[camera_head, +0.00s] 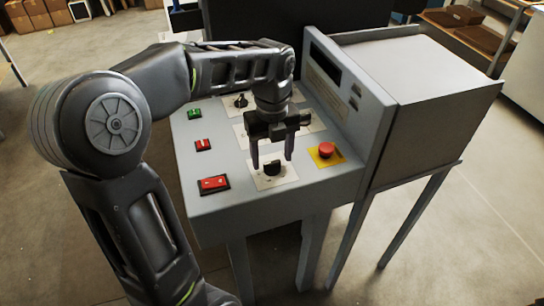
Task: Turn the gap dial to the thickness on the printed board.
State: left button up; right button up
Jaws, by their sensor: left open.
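The machine's sloped grey control panel (215,219) holds several dials and buttons. A black dial (272,168) on a pale square plate sits near the panel's front edge. My left gripper (272,164) is open, pointing down, with its two fingers apart just above or around this dial; whether they touch it I cannot tell. Another black dial (241,101) sits farther back on its own plate. A further pale plate behind my gripper is partly hidden by it. Which dial is the gap dial I cannot read. A printed board is not clearly made out. My right gripper is not in view.
A red mushroom button (326,149) on a yellow plate is close right of my gripper. A red rocker switch (214,184), a smaller red switch (203,145) and a green switch (194,114) line the panel's left. The upright housing (345,100) with a dark display rises at right.

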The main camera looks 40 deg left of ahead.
aim_at(272, 162)
pick_arm(q)
notch_tip(272, 162, up, 7)
dwell(0.3)
dwell(0.5)
